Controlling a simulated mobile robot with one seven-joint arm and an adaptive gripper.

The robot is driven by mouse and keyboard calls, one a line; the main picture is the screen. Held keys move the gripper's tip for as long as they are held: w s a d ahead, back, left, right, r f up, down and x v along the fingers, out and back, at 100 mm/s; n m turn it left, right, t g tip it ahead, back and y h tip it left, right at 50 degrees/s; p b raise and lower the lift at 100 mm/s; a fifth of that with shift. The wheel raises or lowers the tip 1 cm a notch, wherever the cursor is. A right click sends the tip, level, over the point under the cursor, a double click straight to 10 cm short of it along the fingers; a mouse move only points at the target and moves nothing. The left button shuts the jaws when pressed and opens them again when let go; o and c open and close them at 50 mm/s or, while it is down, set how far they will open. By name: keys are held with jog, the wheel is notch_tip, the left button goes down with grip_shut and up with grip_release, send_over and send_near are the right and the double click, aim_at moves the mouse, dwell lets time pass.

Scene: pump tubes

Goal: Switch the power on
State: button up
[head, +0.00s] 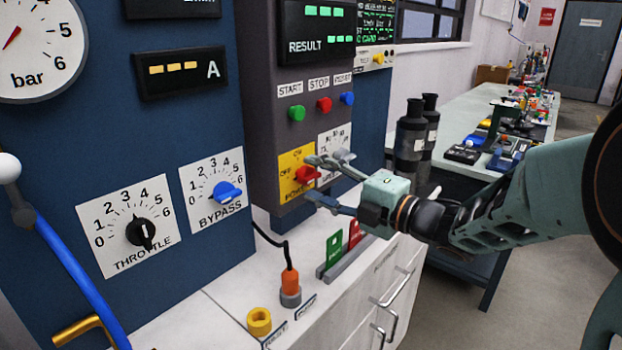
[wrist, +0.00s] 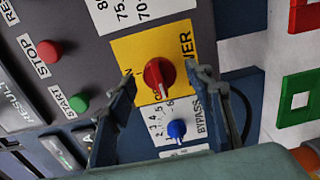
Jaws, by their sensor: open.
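The power switch is a red rotary knob (head: 306,174) on a yellow plate (head: 290,160) low on the grey control panel. In the wrist view the red knob (wrist: 159,74) sits on the yellow plate (wrist: 135,50), turned sideways in that picture. My gripper (head: 325,180) is open in front of the plate, with its fingers near the knob. In the wrist view my gripper (wrist: 160,95) has one finger on each side of the knob, apart from it. The lettering on the plate is partly hidden, so I cannot tell the knob's setting.
Green (head: 297,113), red (head: 324,104) and blue (head: 347,99) buttons sit above the plate. The blue bypass knob (head: 227,192) and black throttle knob (head: 140,233) are at left. Green (head: 333,249) and red (head: 355,234) tags and an orange plug (head: 290,282) stand on the counter below.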

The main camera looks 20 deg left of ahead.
jog(key=shift+x, duration=1.05)
jog(key=c, duration=1.2)
